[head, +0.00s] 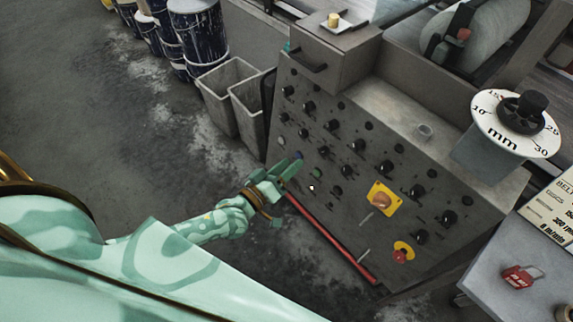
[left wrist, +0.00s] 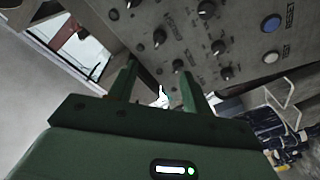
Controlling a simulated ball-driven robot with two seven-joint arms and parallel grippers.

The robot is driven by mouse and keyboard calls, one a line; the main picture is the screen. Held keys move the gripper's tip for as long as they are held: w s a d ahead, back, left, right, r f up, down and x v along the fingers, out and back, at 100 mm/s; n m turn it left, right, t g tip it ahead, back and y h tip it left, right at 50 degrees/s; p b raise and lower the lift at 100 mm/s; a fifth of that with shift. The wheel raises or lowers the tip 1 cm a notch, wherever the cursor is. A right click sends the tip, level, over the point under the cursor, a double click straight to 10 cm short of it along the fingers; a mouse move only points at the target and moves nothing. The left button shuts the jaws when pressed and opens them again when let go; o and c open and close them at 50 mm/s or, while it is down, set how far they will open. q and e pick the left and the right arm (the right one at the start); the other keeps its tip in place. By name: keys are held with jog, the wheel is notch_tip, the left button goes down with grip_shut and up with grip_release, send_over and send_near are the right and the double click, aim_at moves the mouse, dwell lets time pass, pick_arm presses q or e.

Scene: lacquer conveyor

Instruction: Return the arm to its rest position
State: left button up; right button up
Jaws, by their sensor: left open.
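My left gripper (head: 284,172) is green and reaches in from the left in the head view, its tips close to the lower left part of the grey control panel (head: 330,215). In the left wrist view its two fingers (left wrist: 160,88) stand apart with nothing between them. The panel's black knobs (left wrist: 159,37) and a blue button (left wrist: 271,23) show beyond the fingers. I cannot tell whether the tips touch the panel. My right gripper is not in view.
Grey bins (head: 226,82) and dark drums (head: 198,35) stand behind. A red bar (head: 330,240) runs along the panel's lower edge. A round mm dial (head: 515,122) and a red padlock (head: 521,277) are at right. Open floor (head: 140,130) lies left of the panel.

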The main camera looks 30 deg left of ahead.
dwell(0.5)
pick_arm(q)
jog(key=s+a+f+m+g+y, duration=0.1)
jog(key=s+a+f+m+g, duration=0.2)
jog(key=s+f, duration=0.45)
jog(key=s+a+f+m+g+y, duration=0.1)
jog(key=s+f+m+g, duration=0.3)
jog(key=f, duration=0.6)
jog(key=s+a+f+m+g+y, duration=0.1)
jog(key=s+a+f+m+g, duration=0.2)
jog(key=s+f, duration=0.55)
jog(key=s+d+f+g, duration=0.1)
jog(key=s+f+g, duration=0.2)
jog(key=s, duration=1)
jog(key=s+d+f+g+y, duration=0.1)
jog(key=s+f+g, duration=0.3)
jog(key=s, duration=0.9)
jog(key=shift+d+f, duration=0.2)
jog(key=shift+d, duration=0.35)
jog(key=shift+s, duration=0.1)
